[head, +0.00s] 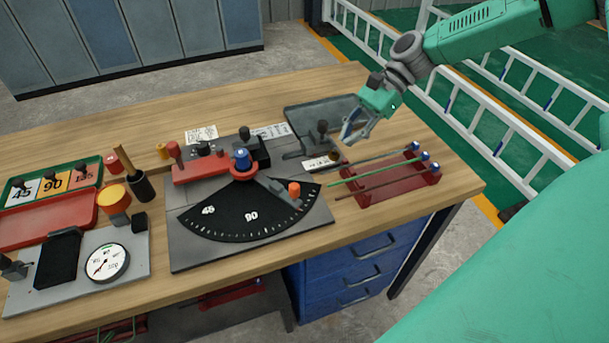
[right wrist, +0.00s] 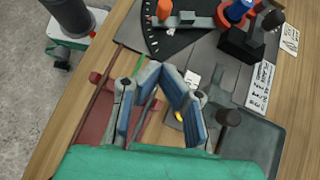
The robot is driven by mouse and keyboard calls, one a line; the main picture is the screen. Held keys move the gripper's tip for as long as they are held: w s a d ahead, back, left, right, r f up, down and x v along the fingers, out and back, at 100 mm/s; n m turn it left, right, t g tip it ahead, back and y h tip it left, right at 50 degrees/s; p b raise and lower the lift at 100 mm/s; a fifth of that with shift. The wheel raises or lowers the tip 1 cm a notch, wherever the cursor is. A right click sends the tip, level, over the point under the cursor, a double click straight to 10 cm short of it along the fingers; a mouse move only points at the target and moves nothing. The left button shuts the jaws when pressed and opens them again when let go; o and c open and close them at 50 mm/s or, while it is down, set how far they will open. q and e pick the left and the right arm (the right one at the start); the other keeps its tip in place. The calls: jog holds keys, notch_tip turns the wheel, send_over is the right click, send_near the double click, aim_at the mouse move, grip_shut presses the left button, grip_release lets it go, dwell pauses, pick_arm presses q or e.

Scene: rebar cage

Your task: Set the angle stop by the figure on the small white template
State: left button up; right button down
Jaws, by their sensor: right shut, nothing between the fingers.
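The bending plate (head: 185,250) carries a black angle dial (head: 225,225) marked 45 and 90. The angle stop, an arm with an orange knob (head: 294,188), lies over the dial's right part; the knob also shows in the right wrist view (right wrist: 187,17). A small white template (head: 22,191) reading 45 stands in the green tray at the left, beside an orange 90 and a salmon-coloured one. My right gripper (head: 350,138) is shut and empty above the table's right part, behind the rods and apart from the stop. Its blue-padded fingers show in the right wrist view (right wrist: 167,78). My left gripper is out of view.
A red rack (head: 392,190) holds rods near the right edge. A grey tray (head: 305,118) stands behind it. A blue-topped post (head: 241,158) and red-handled lever (head: 174,152) rise behind the dial. A gauge (head: 107,263) and a red tray (head: 45,223) are left.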

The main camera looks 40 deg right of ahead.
aim_at(276, 182)
jog(key=x, duration=0.6)
jog(key=b+x, duration=0.1)
jog(key=x, duration=0.1)
jog(key=shift+f, duration=0.6)
jog(key=a, duration=0.5)
jog(key=shift+d+f, duration=0.1)
jog(key=shift+d, duration=0.2)
